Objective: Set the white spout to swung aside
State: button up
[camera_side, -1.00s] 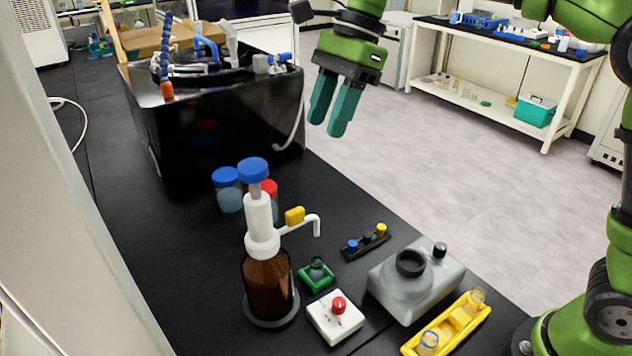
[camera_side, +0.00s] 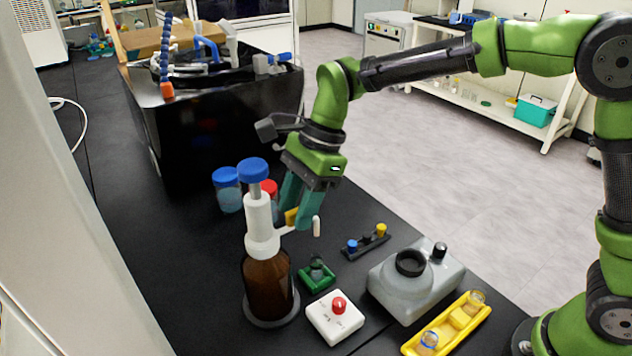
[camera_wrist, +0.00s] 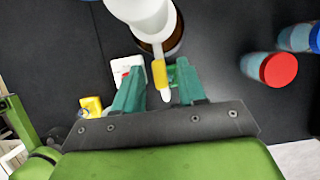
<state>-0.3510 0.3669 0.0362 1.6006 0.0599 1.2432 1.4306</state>
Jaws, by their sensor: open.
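The white spout (camera_side: 316,227) sticks out to the right from the white pump head (camera_side: 260,222) on a brown bottle (camera_side: 267,287), with a yellow tab (camera_side: 291,217) on it. My gripper (camera_side: 290,212) is open and points down at the spout, partly hiding its arm. In the wrist view, the spout tip (camera_wrist: 166,95) and yellow tab (camera_wrist: 159,73) lie between the two teal fingers of my gripper (camera_wrist: 157,83).
Blue-capped jars (camera_side: 227,190) and a red-capped jar (camera_side: 268,189) stand behind the bottle. A white box with a red knob (camera_side: 336,316), a small green holder (camera_side: 317,275), a dark rack (camera_side: 366,243), a grey device (camera_side: 415,282) and a yellow tray (camera_side: 447,325) stand in front and right.

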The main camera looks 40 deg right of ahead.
grip_shut()
dwell(0.3)
jog(key=shift+s, duration=0.15)
jog(key=s+a+m+t+h, duration=0.2)
jog(key=s+m, duration=0.3)
jog(key=m, duration=0.6)
jog(key=shift+s+a+t, duration=0.25)
jog(key=shift+a+t, duration=0.35)
jog(key=shift+t, duration=0.2)
jog(key=shift+m, duration=0.4)
